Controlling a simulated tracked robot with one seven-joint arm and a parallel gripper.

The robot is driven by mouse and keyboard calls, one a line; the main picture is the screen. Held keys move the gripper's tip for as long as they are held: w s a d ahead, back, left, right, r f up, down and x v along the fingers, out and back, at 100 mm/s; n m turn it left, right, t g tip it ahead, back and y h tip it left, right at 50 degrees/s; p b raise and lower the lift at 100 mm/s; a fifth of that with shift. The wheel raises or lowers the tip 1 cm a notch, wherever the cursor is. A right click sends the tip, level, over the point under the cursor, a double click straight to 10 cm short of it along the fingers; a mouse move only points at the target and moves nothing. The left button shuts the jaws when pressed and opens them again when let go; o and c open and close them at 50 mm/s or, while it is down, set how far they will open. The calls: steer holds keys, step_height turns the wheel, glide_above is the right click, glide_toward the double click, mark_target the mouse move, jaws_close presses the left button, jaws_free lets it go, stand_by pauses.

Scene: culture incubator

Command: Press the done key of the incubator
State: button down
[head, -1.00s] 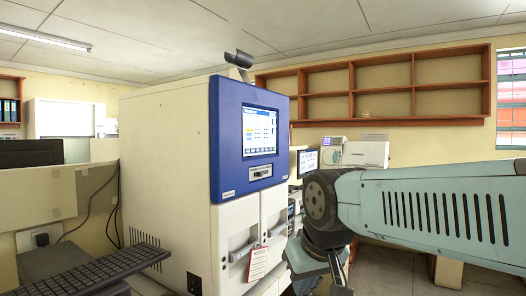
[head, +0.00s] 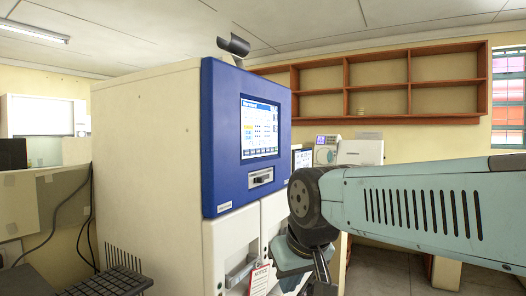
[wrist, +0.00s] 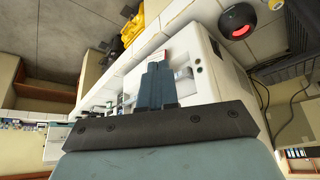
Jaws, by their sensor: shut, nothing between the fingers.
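The incubator (head: 150,150) is a tall off-white cabinet with a blue front panel (head: 225,150), left of centre in the head view. Its lit screen (head: 260,128) shows small coloured icons and rows. The keys are too small to read, so I cannot tell which one is done. My gripper hangs below my arm's dark wrist joint, in front of the incubator's lower doors, below and to the right of the screen. In the wrist view my gripper (wrist: 157,66) has its two blue-grey fingers together, empty. The screen does not show there.
A notice tag (head: 260,278) hangs at the incubator's lower doors. In the wrist view, a dark round device with a red light (wrist: 238,22) is at the top.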

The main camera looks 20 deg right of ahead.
mark_target(276, 149)
steer(key=w+d+r+t+y, duration=0.1)
steer(key=w+d+r, duration=0.2)
steer(key=w+r, duration=0.4)
steer(key=w+d+r+t+y, duration=0.1)
steer(key=w+d+r, duration=0.4)
steer(key=w, duration=0.4)
steer(key=w+d+r+t, duration=0.1)
steer(key=w+d+r, duration=0.4)
steer(key=w+d, duration=0.1)
steer(key=w+d+r+n+t, duration=0.1)
steer(key=w+d+r+t, duration=0.1)
steer(key=w+d+r, duration=0.3)
steer(key=w+d, duration=0.2)
steer(key=d, duration=0.2)
steer(key=shift+d+n+h, duration=0.3)
steer(key=shift+w+a, duration=0.1)
steer(key=shift+w, duration=0.1)
steer(key=w+a, duration=0.5)
steer(key=w, duration=0.1)
steer(key=shift+w+a, duration=0.15)
steer(key=shift+w, duration=0.2)
steer(key=shift+w+a, duration=0.1)
stand_by(0.3)
